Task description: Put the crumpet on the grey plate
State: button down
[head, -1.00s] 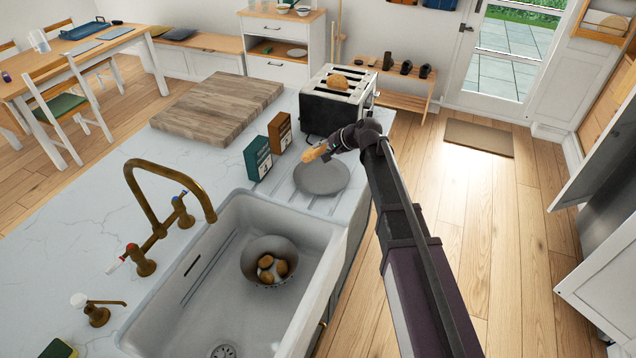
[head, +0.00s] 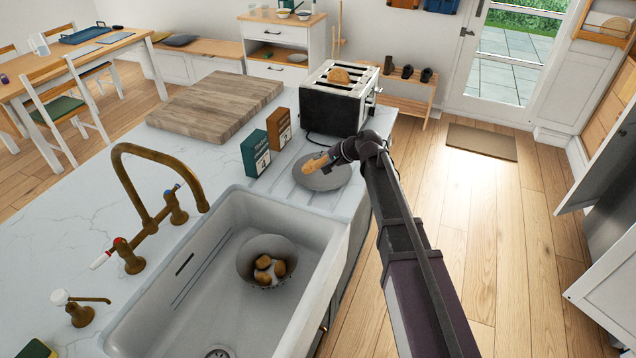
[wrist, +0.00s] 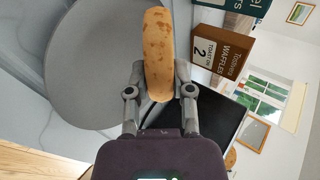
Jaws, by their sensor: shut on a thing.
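My gripper (head: 331,158) is shut on the crumpet (head: 317,163), a flat golden-brown round held on edge. In the wrist view the crumpet (wrist: 158,55) stands between the two fingers (wrist: 158,80). The grey plate (head: 326,178) lies on the counter between the sink and the toaster. The crumpet is over the plate in the head view and partly covers it. In the wrist view the grey plate (wrist: 90,65) is behind and left of the crumpet. I cannot tell whether the crumpet touches the plate.
A toaster (head: 333,108) with a bread item in its slot stands behind the plate. A green box (head: 255,153) and a brown box (head: 279,128) stand to the left. The sink (head: 205,290) holds a colander (head: 250,254) with several brown pieces. A wooden board (head: 215,108) lies farther back.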

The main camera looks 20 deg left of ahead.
jog(key=shift+f+b, duration=0.85)
jog(key=shift+f, duration=0.3)
jog(key=c, duration=0.7)
grip_release()
jog(key=shift+o, duration=0.2)
jog(key=p+v, duration=0.5)
jog(key=v, duration=0.3)
jog(key=shift+r, duration=0.1)
